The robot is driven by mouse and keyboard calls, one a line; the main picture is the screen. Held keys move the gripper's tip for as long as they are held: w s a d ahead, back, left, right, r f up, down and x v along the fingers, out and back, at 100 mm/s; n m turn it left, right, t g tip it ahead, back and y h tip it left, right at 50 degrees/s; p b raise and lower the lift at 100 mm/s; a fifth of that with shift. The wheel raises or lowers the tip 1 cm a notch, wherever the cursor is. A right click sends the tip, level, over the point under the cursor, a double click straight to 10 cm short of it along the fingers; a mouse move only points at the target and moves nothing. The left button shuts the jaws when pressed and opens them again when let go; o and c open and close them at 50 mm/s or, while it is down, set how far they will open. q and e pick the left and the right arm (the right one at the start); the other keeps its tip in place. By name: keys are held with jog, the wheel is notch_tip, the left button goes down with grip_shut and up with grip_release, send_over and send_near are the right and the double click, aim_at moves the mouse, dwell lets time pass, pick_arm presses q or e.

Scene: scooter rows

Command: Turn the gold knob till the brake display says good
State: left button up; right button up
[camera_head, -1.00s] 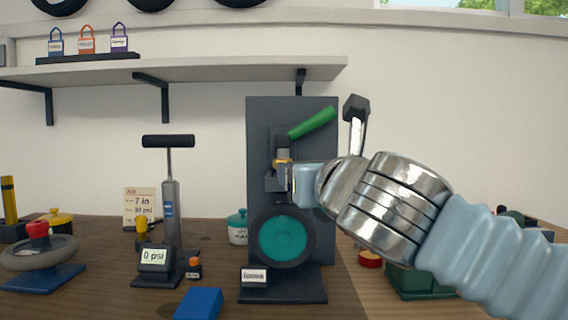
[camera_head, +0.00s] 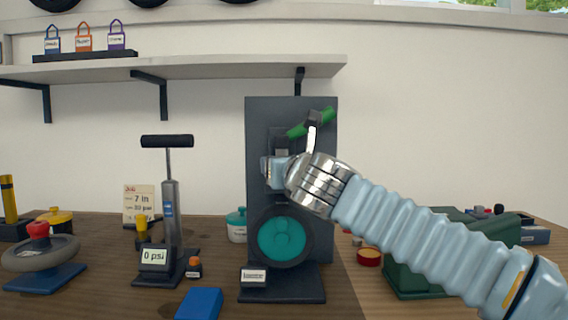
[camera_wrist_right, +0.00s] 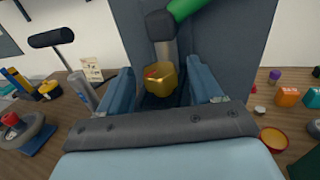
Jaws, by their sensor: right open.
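The gold knob (camera_wrist_right: 160,82) shows in the right wrist view, below a dark block and a green lever (camera_wrist_right: 186,8). My right gripper (camera_wrist_right: 162,74) is open, with one blue finger on each side of the knob; I cannot tell whether either touches it. In the head view my right gripper (camera_head: 272,172) is in front of the dark upright stand (camera_head: 262,125) and hides the knob. The stand carries a teal-hubbed wheel (camera_head: 282,239). A small white brake display (camera_head: 254,276) sits on its base; its text is too blurred to read surely. My left gripper is not in view.
A pump (camera_head: 170,215) with a "0 psi" gauge stands left of the stand. A blue block (camera_head: 200,303) lies in front. A green box (camera_head: 405,275) and a red tin (camera_head: 369,256) are at right. A shelf (camera_head: 220,70) runs above.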

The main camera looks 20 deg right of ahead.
jog(key=shift+c, duration=0.4)
jog(key=c, duration=1)
jog(key=shift+a+f+h+b, duration=0.1)
jog(key=shift+f+h+b, duration=0.05)
jog(key=shift+h+b, duration=0.15)
jog(key=shift+m+h, duration=0.8)
jog(key=shift+h, duration=0.1)
jog(key=o, duration=1.1)
